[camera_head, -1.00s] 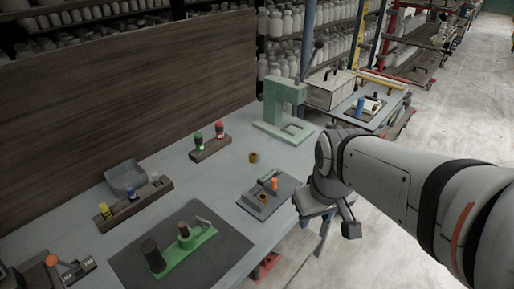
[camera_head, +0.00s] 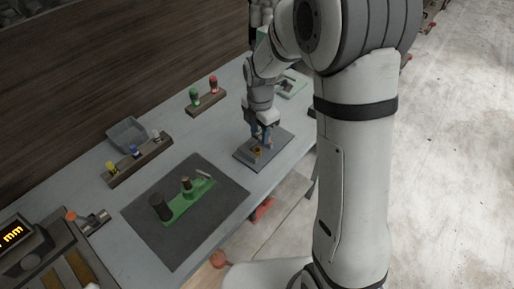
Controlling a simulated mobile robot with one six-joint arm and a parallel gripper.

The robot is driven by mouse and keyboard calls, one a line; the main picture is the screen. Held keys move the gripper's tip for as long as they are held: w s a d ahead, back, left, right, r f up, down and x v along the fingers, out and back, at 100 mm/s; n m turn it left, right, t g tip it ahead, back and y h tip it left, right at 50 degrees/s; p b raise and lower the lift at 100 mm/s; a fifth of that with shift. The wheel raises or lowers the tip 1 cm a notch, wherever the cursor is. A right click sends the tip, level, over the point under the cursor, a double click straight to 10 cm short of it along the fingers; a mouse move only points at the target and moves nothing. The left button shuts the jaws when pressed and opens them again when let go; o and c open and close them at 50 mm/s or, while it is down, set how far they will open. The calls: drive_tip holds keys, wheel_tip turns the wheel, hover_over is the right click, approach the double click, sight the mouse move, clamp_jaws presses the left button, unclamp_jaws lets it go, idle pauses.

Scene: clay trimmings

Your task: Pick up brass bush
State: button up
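A small brass bush (camera_head: 257,153) shows on the dark grey plate (camera_head: 246,158) near the table's front edge. My gripper (camera_head: 262,143) points down over this plate, its blue fingers just above and right of the bush. The fingers look apart, and I make out nothing held between them. The fingers and arm hide part of the plate, and the orange piece seen there earlier is not visible. A second brass ring, seen earlier on the table behind the plate, is hidden now.
A wooden rack with green and red pieces (camera_head: 207,97) stands behind. Another rack (camera_head: 137,158), a grey tray (camera_head: 127,132) and a dark mat (camera_head: 165,235) with a green fixture (camera_head: 187,203) lie left. A display device (camera_head: 25,245) sits front left.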

sight(257, 147)
drive_tip(key=f, duration=0.2)
drive_tip(key=f+p, duration=0.1)
drive_tip(key=f, duration=0.4)
drive_tip(key=shift+a+f+p, duration=0.3)
drive_tip(key=shift+a+f, duration=0.05)
drive_tip(key=shift+f, duration=0.05)
clamp_jaws()
drive_tip(key=shift+r, duration=0.1)
